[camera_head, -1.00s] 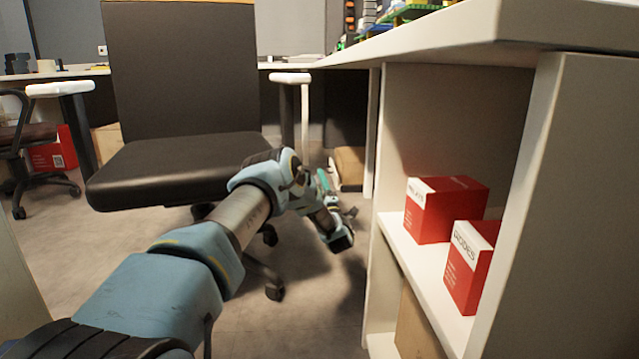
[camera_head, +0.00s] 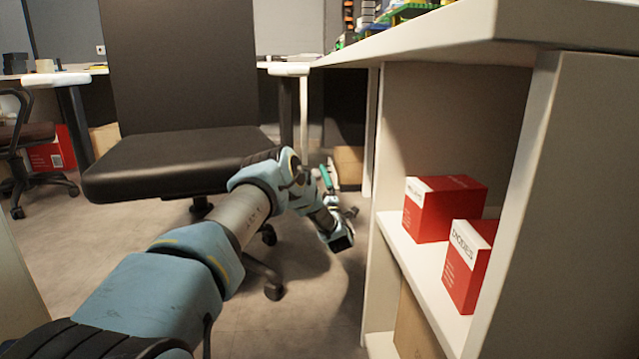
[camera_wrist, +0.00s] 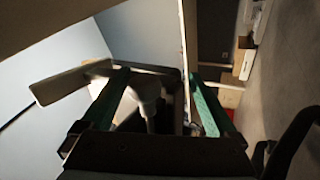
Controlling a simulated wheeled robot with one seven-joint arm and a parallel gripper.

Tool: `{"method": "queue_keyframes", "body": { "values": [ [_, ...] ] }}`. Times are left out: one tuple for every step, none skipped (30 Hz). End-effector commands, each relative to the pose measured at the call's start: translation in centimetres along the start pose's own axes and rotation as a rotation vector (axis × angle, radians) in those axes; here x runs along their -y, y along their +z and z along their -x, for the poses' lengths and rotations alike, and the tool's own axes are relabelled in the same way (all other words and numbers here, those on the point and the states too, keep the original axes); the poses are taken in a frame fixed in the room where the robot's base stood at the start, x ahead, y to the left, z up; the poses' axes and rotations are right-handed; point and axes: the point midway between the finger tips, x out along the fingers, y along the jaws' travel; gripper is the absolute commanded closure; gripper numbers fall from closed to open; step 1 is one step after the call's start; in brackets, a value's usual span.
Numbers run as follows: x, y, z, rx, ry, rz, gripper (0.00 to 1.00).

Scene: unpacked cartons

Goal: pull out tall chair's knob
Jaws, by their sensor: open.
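The tall chair (camera_head: 185,150) has a black seat and backrest and stands behind my arm in the head view. I cannot make out its knob in either view. My gripper (camera_head: 330,172), with green fingers, is past the seat's right edge, low and partly hidden by my own wrist. In the wrist view my gripper (camera_wrist: 160,88) is open, with one green finger on each side. A pale shape (camera_wrist: 143,95) shows between and beyond the fingers; I cannot tell what it is or whether anything touches them.
A white shelf unit (camera_head: 480,30) stands close on the right, with a red box (camera_head: 445,208) and another red box (camera_head: 463,270) on its shelf. A brown carton (camera_head: 348,165) lies behind my gripper. Open floor (camera_head: 320,300) lies between chair and shelf.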

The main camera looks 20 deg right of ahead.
Motion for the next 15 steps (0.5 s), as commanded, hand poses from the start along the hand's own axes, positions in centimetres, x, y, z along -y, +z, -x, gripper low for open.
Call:
{"method": "queue_keyframes", "body": {
  "values": [
    [0.5, 0.0, 0.3, 0.003, -0.008, -0.003, 0.19],
    [0.5, 0.0, 0.3, 0.003, -0.009, -0.003, 0.19],
    [0.5, 0.0, 0.3, 0.003, -0.009, -0.003, 0.19],
    [0.5, 0.0, 0.3, 0.003, -0.009, -0.003, 0.19],
    [0.5, 0.0, 0.3, 0.003, -0.010, -0.003, 0.19],
    [0.5, 0.0, 0.3, 0.004, -0.010, -0.003, 0.19],
    [0.5, 0.0, 0.4, 0.004, -0.010, -0.003, 0.19],
    [0.5, 0.0, 0.5, 0.004, -0.011, -0.004, 0.19],
    [0.5, 0.1, 0.7, 0.005, -0.012, -0.004, 0.19],
    [0.5, 0.1, 1.0, 0.006, -0.013, -0.004, 0.19],
    [0.5, 0.1, 1.3, 0.006, -0.013, -0.005, 0.19],
    [0.4, 0.1, 1.9, 0.007, -0.014, -0.005, 0.19],
    [0.4, 0.1, 2.4, 0.007, -0.015, -0.005, 0.19],
    [0.3, 0.0, 2.9, 0.008, -0.015, -0.005, 0.19],
    [0.3, 0.1, 3.7, 0.008, -0.015, -0.005, 0.19]
  ]
}}
